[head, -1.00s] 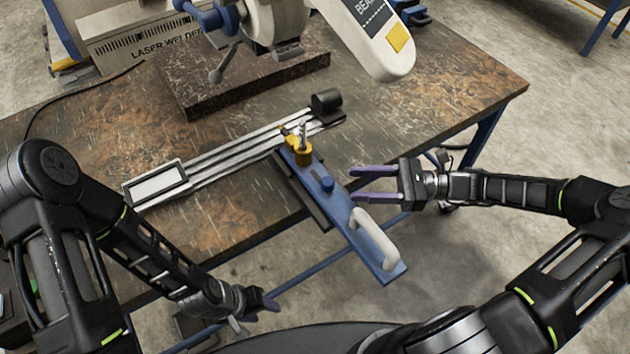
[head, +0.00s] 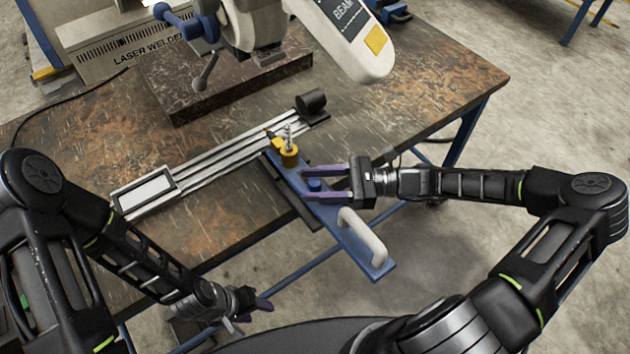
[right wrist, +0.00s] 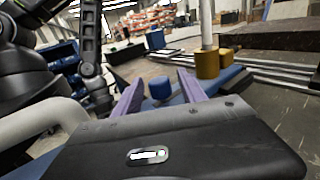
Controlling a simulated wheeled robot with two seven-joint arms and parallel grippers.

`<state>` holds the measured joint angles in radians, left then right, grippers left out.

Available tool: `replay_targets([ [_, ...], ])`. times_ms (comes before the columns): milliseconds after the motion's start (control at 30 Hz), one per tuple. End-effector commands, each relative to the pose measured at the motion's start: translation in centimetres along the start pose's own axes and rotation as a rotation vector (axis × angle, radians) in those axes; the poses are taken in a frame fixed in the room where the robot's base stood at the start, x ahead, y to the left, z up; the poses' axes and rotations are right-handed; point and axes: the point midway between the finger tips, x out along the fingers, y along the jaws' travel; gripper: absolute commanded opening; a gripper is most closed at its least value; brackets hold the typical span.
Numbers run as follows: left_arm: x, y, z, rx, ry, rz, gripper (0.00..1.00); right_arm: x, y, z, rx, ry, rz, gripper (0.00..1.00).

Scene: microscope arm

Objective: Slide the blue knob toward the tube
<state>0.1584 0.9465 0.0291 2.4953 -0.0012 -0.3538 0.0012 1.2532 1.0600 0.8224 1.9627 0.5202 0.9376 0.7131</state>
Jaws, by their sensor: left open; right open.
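The blue knob (head: 315,184) stands on the blue sliding plate (head: 330,214) and sits between the open purple fingers of my right gripper (head: 322,183). In the right wrist view the knob (right wrist: 160,87) shows between the two fingertips, with no clear contact on either side. The tube, a metal piece in a yellow holder (head: 289,158), stands on the plate beyond the knob. It also shows in the right wrist view, with its yellow holder (right wrist: 207,64). My left gripper (head: 262,302) is open and empty, low at the table's front edge, away from the plate.
A white handle (head: 362,238) rises from the plate's near end, which overhangs the table edge. A silver rail (head: 215,160) with a black cylinder (head: 311,103) crosses the table (head: 430,92). The laser welder (head: 125,45) stands behind. The table's right side is clear.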

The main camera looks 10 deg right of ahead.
Motion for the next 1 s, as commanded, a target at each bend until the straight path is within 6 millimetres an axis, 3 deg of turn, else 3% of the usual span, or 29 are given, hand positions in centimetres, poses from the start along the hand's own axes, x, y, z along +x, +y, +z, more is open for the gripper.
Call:
replay_targets([
  [200, 0.02, -0.01, 0.01, 0.0, 0.0, 0.0, 0.48, 0.01, 0.0, -0.01, 0.0, 0.0, 0.0, 0.48],
  [800, 0.02, -0.01, 0.01, 0.0, 0.0, 0.0, 0.48, -0.04, -0.02, -0.01, -0.001, 0.0, 0.0, 0.0],
  [1000, 0.02, -0.01, 0.0, 0.0, 0.0, 0.0, 0.48, -0.04, -0.02, -0.01, -0.001, 0.0, 0.0, 0.0],
])
